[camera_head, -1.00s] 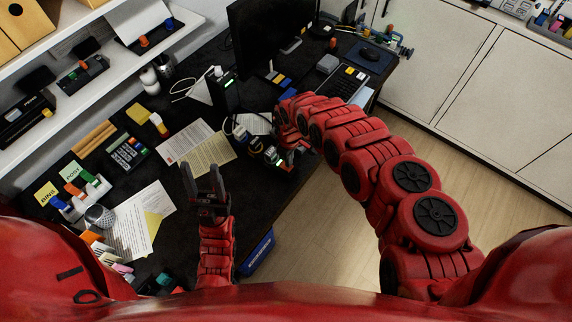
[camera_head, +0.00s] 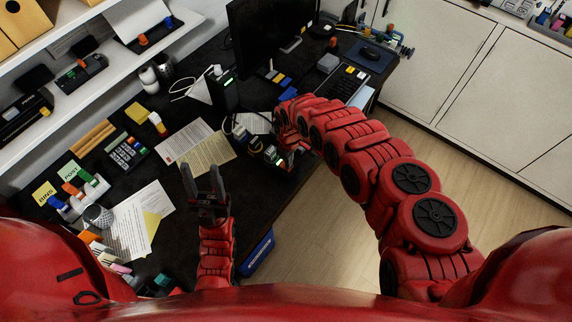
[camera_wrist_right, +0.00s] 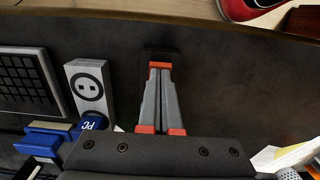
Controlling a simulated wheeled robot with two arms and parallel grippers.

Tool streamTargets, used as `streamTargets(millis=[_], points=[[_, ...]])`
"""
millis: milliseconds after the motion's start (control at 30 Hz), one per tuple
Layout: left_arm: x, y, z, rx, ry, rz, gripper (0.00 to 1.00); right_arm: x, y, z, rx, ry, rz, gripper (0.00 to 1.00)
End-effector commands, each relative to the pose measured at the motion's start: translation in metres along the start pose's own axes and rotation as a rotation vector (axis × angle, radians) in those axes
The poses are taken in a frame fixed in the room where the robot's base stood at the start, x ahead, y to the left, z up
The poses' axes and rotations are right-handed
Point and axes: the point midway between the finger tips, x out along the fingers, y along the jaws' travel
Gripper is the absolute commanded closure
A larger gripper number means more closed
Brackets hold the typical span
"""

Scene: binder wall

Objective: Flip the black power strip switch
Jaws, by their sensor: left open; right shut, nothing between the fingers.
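My right gripper (camera_wrist_right: 160,66) is shut and empty, its red-tipped fingers together over the dark desk (camera_wrist_right: 215,85) in the right wrist view. A small dark patch lies at the fingertips; I cannot tell whether it is a switch. A pale socket block (camera_wrist_right: 88,92) with a dark outlet face lies left of the fingers, beside a blue plug (camera_wrist_right: 92,122) marked PC. In the head view a row of plugs (camera_head: 255,144) lies by the right gripper, which the arm partly hides. I cannot make out the black strip's body or switch. My left gripper (camera_head: 203,178) is open and empty above the desk.
Papers (camera_head: 207,155) lie left of the plugs. A keyboard (camera_head: 341,86), a monitor (camera_head: 262,35) and a black box with a green light (camera_head: 225,92) stand farther back. A calculator (camera_head: 127,152) lies at left. Bare floor (camera_head: 315,225) lies beyond the desk edge.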

Motion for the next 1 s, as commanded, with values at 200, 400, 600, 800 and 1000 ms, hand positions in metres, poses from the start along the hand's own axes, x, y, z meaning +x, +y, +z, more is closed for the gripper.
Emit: streamTargets(millis=[200,400,600,800,1000], points=[[-0.004,0.000,0.001,0.000,0.000,0.000,0.50,0.004,0.000,0.000,0.000,0.000,0.000,1.00],[-0.006,0.000,0.001,0.000,0.000,0.000,0.50,0.007,0.000,0.000,0.000,0.000,0.000,1.00],[-0.005,0.000,0.001,0.000,0.000,0.000,0.50,0.006,0.000,0.000,0.000,0.000,0.000,1.00],[0.006,0.000,-0.001,0.000,0.000,0.000,0.50,-0.009,0.001,-0.001,0.000,0.001,0.001,1.00],[0.019,-0.001,-0.003,0.000,0.000,0.000,0.50,-0.027,0.001,-0.001,0.001,0.002,0.002,1.00]])
